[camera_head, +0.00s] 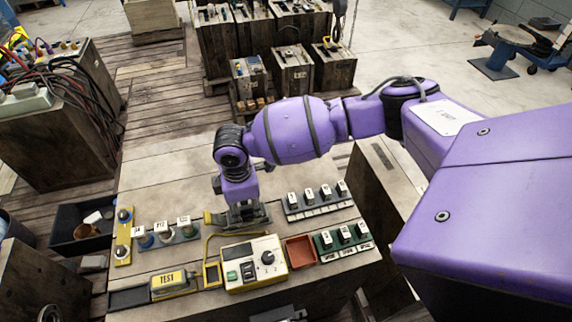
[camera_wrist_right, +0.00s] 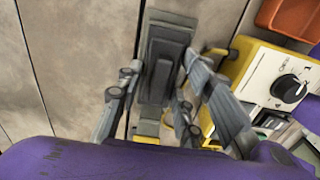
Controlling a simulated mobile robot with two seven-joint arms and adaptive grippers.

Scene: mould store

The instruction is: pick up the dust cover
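My right gripper (camera_head: 243,216) points down at the worktop, behind the yellow-cased meter (camera_head: 254,262). In the right wrist view its fingers (camera_wrist_right: 165,108) stand apart, one on each side of a dark grey stepped piece (camera_wrist_right: 166,62) with yellow below it. I cannot tell whether this piece is the dust cover, or whether the fingers touch it. In the head view a small yellow and grey part (camera_head: 212,217) shows just left of the fingers. Nothing is clearly recognisable as a dust cover. My left gripper is not in view.
The meter also shows in the wrist view (camera_wrist_right: 274,85). A red tray (camera_head: 300,251), a yellow TEST block (camera_head: 174,283) and labelled rows of blocks (camera_head: 318,201) surround the gripper. A yellow cable loops beside the meter. The worktop behind (camera_head: 170,180) is bare.

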